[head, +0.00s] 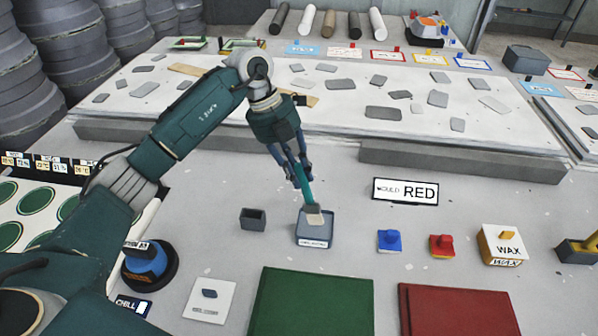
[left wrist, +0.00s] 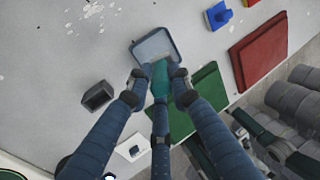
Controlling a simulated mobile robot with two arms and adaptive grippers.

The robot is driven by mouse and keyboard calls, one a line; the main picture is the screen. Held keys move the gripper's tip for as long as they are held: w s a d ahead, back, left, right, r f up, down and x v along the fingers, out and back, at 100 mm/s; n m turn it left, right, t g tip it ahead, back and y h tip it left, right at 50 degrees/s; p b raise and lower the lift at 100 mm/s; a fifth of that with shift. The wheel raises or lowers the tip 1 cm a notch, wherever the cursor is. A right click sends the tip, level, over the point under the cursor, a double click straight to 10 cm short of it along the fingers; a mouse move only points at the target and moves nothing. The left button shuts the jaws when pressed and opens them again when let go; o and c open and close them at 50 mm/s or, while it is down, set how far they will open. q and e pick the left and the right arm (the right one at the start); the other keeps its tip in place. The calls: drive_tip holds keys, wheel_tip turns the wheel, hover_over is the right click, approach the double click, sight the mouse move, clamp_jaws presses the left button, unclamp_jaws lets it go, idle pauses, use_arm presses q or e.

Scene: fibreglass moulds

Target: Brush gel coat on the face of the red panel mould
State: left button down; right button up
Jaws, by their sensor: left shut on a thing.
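My left gripper (head: 298,167) is shut on a teal-handled brush (head: 305,188), held with its pale bristles down. The bristle end is over or in a small grey-blue tray (head: 314,240) with a label on its front; I cannot tell if it touches the tray's floor. In the left wrist view the gripper (left wrist: 160,88) grips the teal handle (left wrist: 160,78), with the tray (left wrist: 143,48) just beyond. The red panel mould (head: 455,312) lies flat at the front right, partly cut off by the frame; it also shows in the left wrist view (left wrist: 262,48). My right gripper is not seen.
A green panel (head: 312,303) lies left of the red one. A sign (head: 405,192) reads "MOULD: RED". A small dark box (head: 252,218), a blue block (head: 389,241), a red block (head: 441,245) and a WAX box (head: 503,245) stand nearby. A grey ledge (head: 460,162) runs behind.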

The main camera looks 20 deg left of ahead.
use_arm(q)
drive_tip(key=shift+f+b, duration=0.3)
drive_tip(key=shift+f, duration=0.15)
idle(0.4)
drive_tip(key=shift+f, duration=0.1)
idle(0.8)
drive_tip(key=shift+r+p, duration=2.7)
drive_tip(key=shift+r, duration=0.9)
